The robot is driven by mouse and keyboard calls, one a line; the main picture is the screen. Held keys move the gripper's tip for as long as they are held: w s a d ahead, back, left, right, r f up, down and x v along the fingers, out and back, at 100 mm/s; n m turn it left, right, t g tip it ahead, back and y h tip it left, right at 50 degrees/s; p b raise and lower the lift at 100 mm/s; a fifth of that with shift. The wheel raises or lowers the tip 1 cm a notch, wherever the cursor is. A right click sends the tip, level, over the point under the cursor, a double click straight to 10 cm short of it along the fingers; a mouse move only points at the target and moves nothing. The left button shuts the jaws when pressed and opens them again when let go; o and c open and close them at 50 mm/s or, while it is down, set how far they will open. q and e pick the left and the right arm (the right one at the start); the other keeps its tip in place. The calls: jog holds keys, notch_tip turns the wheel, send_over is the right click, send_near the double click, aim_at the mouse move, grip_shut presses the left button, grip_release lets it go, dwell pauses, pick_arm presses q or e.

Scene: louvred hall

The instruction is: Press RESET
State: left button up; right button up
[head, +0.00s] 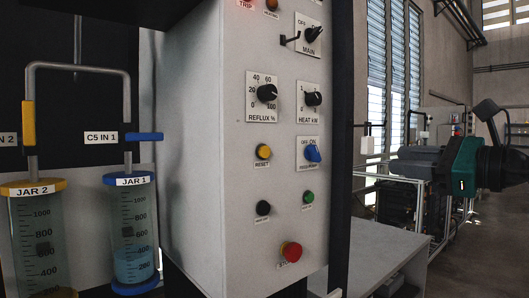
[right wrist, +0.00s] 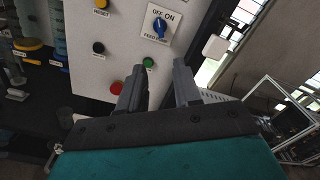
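The RESET button (head: 263,151) is a round yellow button on the light grey control panel (head: 225,200), with a RESET label below it. In the right wrist view the yellow RESET button (right wrist: 101,3) is cut by the top edge, above its label. My right gripper (head: 392,168) is to the right of the panel in the head view, apart from it. In the right wrist view its two fingers (right wrist: 158,76) stand apart with nothing between them. The RESET button lies up and left of the fingertips there. My left gripper is not in view.
Close by on the panel are a black button (head: 263,208), a green button (head: 308,197), a blue feed pump switch (head: 312,153), the REFLUX dial (head: 267,93) and a red mushroom button (head: 291,251). Jars (head: 133,235) stand at left. A grey bench (head: 385,250) stands at right.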

grip_shut()
dwell(1.4)
